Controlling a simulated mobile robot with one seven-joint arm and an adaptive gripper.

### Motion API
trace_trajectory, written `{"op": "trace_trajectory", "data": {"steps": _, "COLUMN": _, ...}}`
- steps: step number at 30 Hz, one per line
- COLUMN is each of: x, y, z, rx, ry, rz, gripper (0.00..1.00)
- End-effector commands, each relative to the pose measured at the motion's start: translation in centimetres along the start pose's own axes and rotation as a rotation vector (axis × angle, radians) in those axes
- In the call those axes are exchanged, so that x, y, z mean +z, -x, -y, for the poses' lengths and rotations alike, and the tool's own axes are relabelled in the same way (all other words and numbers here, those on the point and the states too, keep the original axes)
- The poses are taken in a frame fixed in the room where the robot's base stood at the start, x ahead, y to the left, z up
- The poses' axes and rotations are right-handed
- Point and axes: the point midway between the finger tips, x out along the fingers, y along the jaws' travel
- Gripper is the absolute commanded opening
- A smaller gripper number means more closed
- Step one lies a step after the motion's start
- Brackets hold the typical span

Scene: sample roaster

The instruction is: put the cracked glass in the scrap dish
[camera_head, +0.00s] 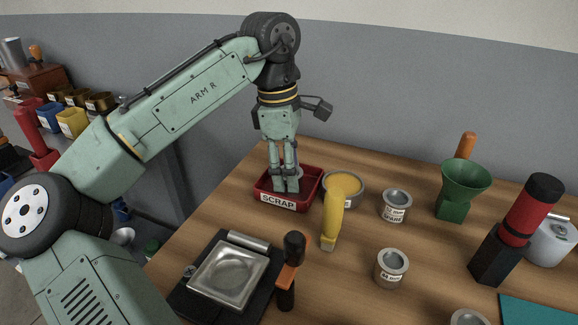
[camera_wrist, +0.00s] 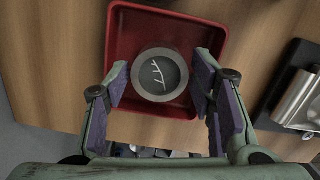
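The cracked glass (camera_wrist: 160,76) is a round disc with a grey rim, a dark face and white branching crack lines. In the wrist view it is over the floor of the red scrap dish (camera_wrist: 121,32), near the dish's near side. My gripper (camera_wrist: 160,80) has one finger on each side of the glass, with a narrow gap showing at both sides, so it looks open. In the head view my gripper (camera_head: 286,188) points down into the scrap dish (camera_head: 277,205), which has a SCRAP label. The fingers mostly hide the glass there.
A black device with a square metal pan (camera_head: 229,274) is in front. Labelled cans (camera_head: 396,206), a green funnel (camera_head: 464,185) and a red-and-black cylinder (camera_head: 530,210) stand farther right.

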Motion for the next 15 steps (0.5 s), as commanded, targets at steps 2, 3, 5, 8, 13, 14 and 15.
{"op": "trace_trajectory", "data": {"steps": 2, "x": 0.0, "y": 0.0, "z": 0.0, "rx": 0.0, "ry": 0.0, "rz": 0.0, "gripper": 0.5}}
{"op": "trace_trajectory", "data": {"steps": 3, "x": 0.0, "y": 0.0, "z": 0.0, "rx": 0.0, "ry": 0.0, "rz": 0.0, "gripper": 0.5}}
{"op": "trace_trajectory", "data": {"steps": 5, "x": 0.0, "y": 0.0, "z": 0.0, "rx": 0.0, "ry": 0.0, "rz": 0.0, "gripper": 0.5}}
{"op": "trace_trajectory", "data": {"steps": 8, "x": 0.0, "y": 0.3, "z": 0.0, "rx": 0.001, "ry": 0.001, "rz": -0.001, "gripper": 0.5}}
{"op": "trace_trajectory", "data": {"steps": 13, "x": 0.1, "y": 2.5, "z": -0.1, "rx": 0.002, "ry": 0.001, "rz": 0.002, "gripper": 0.5}}
{"op": "trace_trajectory", "data": {"steps": 14, "x": 0.1, "y": 3.1, "z": 0.0, "rx": 0.002, "ry": 0.0, "rz": 0.002, "gripper": 0.5}}
{"op": "trace_trajectory", "data": {"steps": 15, "x": 0.1, "y": 4.0, "z": -0.1, "rx": 0.002, "ry": 0.001, "rz": 0.001, "gripper": 0.5}}
